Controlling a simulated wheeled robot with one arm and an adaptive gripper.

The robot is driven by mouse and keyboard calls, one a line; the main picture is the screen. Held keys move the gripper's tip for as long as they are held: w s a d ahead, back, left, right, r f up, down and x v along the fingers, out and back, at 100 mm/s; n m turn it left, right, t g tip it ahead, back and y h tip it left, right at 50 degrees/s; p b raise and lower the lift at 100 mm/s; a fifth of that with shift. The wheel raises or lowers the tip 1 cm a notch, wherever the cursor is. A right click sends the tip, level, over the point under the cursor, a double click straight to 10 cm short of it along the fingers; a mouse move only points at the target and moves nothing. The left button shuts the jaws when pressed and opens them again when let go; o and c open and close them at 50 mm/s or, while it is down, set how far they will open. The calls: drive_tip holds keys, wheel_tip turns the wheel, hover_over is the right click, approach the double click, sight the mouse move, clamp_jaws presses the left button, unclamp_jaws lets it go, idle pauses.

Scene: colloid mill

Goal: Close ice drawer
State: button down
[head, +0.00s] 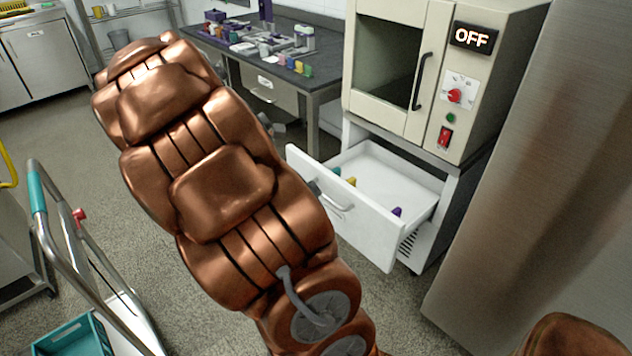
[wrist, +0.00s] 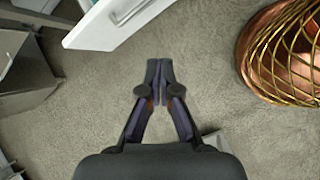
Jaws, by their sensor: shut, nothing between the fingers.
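The ice drawer (head: 345,215) is white and stands pulled out below the beige oven-like cabinet, with its front panel and bar handle (head: 330,197) toward the left. Several small coloured items lie inside it, such as a purple one (head: 397,212). In the wrist view the drawer's white front (wrist: 115,22) shows at the top, with its handle (wrist: 128,12). My gripper (wrist: 160,66) is shut and empty over the floor, apart from the drawer front, below and to the right of it in that view. In the head view my copper arm hides the gripper almost wholly.
The beige cabinet (head: 420,70) with an OFF display stands above the drawer. A steel panel (head: 540,180) rises at the right. A dark table (head: 270,65) with small items stands behind, and a trolley (head: 85,270) at the left. Floor in front of the drawer is clear.

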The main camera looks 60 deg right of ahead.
drive_tip(key=w+d+f+n+h+b, duration=0.1)
drive_tip(key=w+d+f+n+b, duration=0.15)
drive_tip(key=d+f, duration=0.4)
drive_tip(key=w+d+f+n+h+b, duration=0.1)
drive_tip(key=w+d+f+n+b, duration=0.1)
drive_tip(key=w+d+f+n, duration=0.35)
drive_tip(key=m+b, duration=0.1)
approach(322, 175)
drive_tip(key=x, duration=0.5)
drive_tip(key=shift+a+f, duration=0.35)
drive_tip(key=shift+f, duration=0.05)
drive_tip(key=shift+s+d, duration=0.15)
drive_tip(key=shift+d, duration=0.55)
